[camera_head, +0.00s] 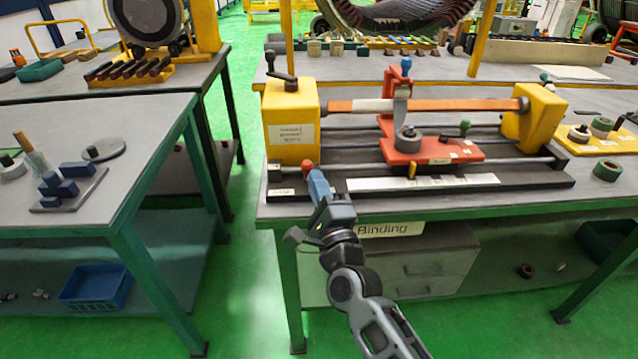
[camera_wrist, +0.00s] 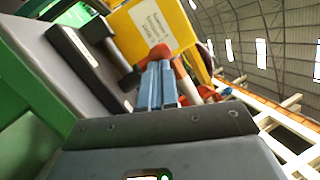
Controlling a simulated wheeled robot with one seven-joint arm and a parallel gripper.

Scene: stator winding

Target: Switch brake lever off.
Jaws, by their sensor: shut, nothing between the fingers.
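My gripper (camera_head: 314,178) is at the front left of the binding machine, with its blue fingers shut and empty. The fingers also show shut in the wrist view (camera_wrist: 158,84). A red knob (camera_head: 308,167), which looks like a lever's end, is right at the fingertips, in front of the yellow box (camera_head: 291,118). The knob shows just beyond the tips in the wrist view (camera_wrist: 160,52); I cannot tell whether they touch. The lever's shaft is mostly hidden by the fingers. A black handle (camera_head: 284,79) sits on top of the yellow box.
A red carriage (camera_head: 430,150) with a blue-topped post stands right of my gripper on the machine's rails. A white strip (camera_head: 424,183) lies along the front edge. A second yellow block (camera_head: 534,118) is at the right end. An aisle of green floor separates the left table (camera_head: 90,125).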

